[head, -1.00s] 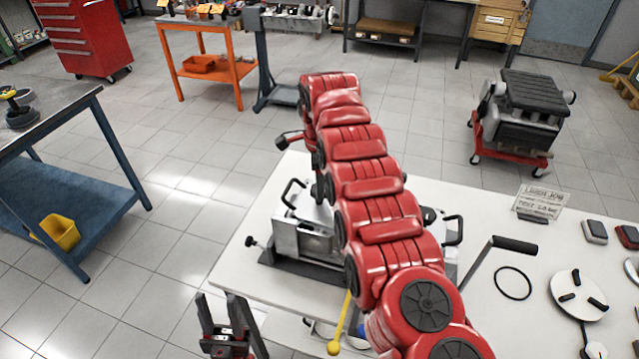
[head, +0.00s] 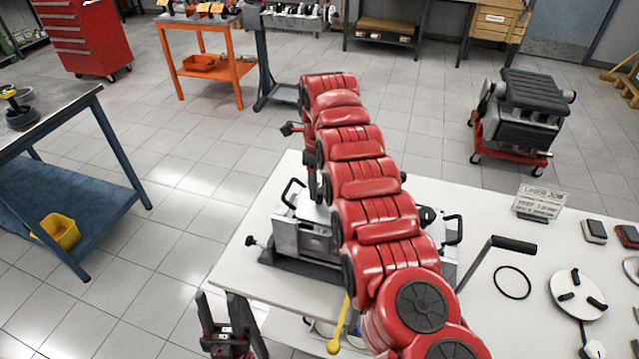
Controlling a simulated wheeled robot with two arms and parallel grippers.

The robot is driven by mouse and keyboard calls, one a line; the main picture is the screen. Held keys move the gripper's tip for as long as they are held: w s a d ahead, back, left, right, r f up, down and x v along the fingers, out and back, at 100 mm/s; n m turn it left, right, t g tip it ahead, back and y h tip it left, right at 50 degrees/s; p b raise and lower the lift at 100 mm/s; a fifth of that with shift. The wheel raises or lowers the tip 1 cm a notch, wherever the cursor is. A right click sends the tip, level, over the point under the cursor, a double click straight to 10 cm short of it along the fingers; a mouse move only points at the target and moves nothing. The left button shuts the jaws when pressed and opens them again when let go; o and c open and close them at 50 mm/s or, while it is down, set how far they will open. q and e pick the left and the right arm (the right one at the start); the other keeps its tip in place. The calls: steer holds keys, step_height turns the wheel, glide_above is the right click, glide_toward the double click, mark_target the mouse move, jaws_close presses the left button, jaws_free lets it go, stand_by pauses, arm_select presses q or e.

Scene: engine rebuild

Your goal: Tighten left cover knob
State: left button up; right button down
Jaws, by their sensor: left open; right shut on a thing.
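A grey metal housing with a light cover (head: 304,237) stands on the white table, with a black loop handle at each end. My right arm, red and segmented, crosses in front of it and hides much of its top. My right gripper (head: 314,186) points down at the left part of the cover, mostly hidden behind the arm. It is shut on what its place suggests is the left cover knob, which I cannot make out. A dark knob (head: 428,214) shows at the cover's right end. My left gripper (head: 224,309) is open and empty, off the table's front left edge.
A black-handled crank (head: 514,244), a black ring (head: 513,282) and a white disc (head: 578,295) lie to the right on the white table (head: 232,268). A yellow ball-ended rod (head: 340,325) is by the front edge.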

mark_target(320, 189)
stand_by(0.4)
steer(key=shift+c, duration=1.3)
jaws_free()
steer(key=shift+r, duration=0.55)
step_height(320, 189, up, 4)
steer(key=shift+f+p, duration=0.2)
steer(key=shift+p, duration=0.55)
step_height(320, 189, up, 13)
steer(key=p, duration=1.3)
steer(key=shift+f, duration=0.15)
